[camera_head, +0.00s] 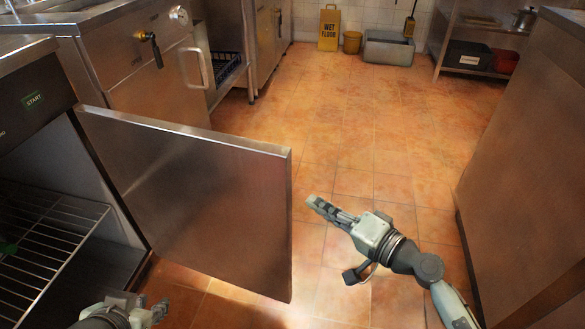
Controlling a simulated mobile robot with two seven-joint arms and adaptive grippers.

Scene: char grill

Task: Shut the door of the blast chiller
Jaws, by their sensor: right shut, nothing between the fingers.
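The blast chiller (30,105) stands at the left edge, with a green START label on its dark panel. Its steel door (205,200) stands wide open, jutting out over the floor from the hinge side at the far left. A wire rack (40,240) shows inside the open cavity. My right gripper (319,205) is shut and empty, just right of the door's free edge and apart from it in the picture. My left gripper (150,308) is low at the bottom left, in front of the cavity and left of the door's lower edge; its fingers are partly cut off and hard to read.
A steel appliance with a handle (200,66) stands behind the door. A steel counter (530,170) borders the right side. A yellow wet floor sign (329,28), a bucket (352,42) and a grey tub (388,50) stand at the back. The tiled floor between is clear.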

